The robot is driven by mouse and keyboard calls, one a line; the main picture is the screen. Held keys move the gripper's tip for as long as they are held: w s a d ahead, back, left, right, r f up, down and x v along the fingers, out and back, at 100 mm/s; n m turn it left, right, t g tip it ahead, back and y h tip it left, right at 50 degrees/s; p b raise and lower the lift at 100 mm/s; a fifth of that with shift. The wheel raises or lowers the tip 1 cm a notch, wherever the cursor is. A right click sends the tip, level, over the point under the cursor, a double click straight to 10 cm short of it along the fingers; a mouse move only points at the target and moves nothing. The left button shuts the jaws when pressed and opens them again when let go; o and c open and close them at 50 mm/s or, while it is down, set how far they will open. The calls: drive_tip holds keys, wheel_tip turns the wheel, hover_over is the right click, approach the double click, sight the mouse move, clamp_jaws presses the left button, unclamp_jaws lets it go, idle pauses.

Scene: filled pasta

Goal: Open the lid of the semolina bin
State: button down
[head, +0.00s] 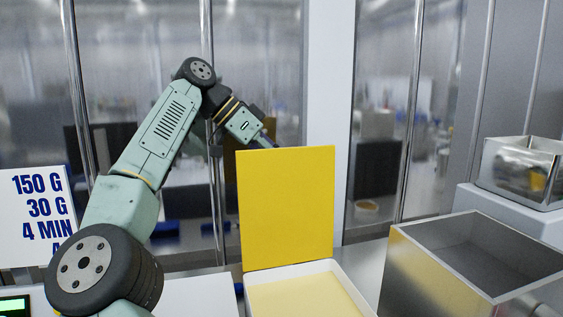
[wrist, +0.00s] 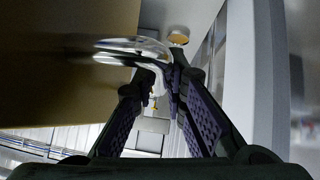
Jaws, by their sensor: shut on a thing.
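The semolina bin (head: 337,268) is a white box at the bottom centre of the head view, with pale yellow semolina (head: 305,298) inside. Its yellow lid (head: 285,205) stands upright at the bin's back edge, and the bin's top is uncovered. In the wrist view the lid (wrist: 55,45) is a shaded brown-yellow panel at left, with a shiny curved handle (wrist: 132,46) on it. My gripper (wrist: 163,78) is shut on this handle. In the head view my arm reaches over from the left, and the lid's top edge hides the fingers.
An open metal bin (head: 395,265) stands right of the semolina bin. A smaller metal container (head: 512,170) sits on a white block at far right. A sign (head: 35,218) with numbers is at left. Glass panels with metal posts and a white pillar (head: 328,90) stand behind.

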drive_tip(key=c, duration=1.9)
unclamp_jaws()
drive_tip(key=shift+f, duration=0.3)
drive_tip(key=o, duration=0.3)
drive_tip(key=shift+r, duration=0.15)
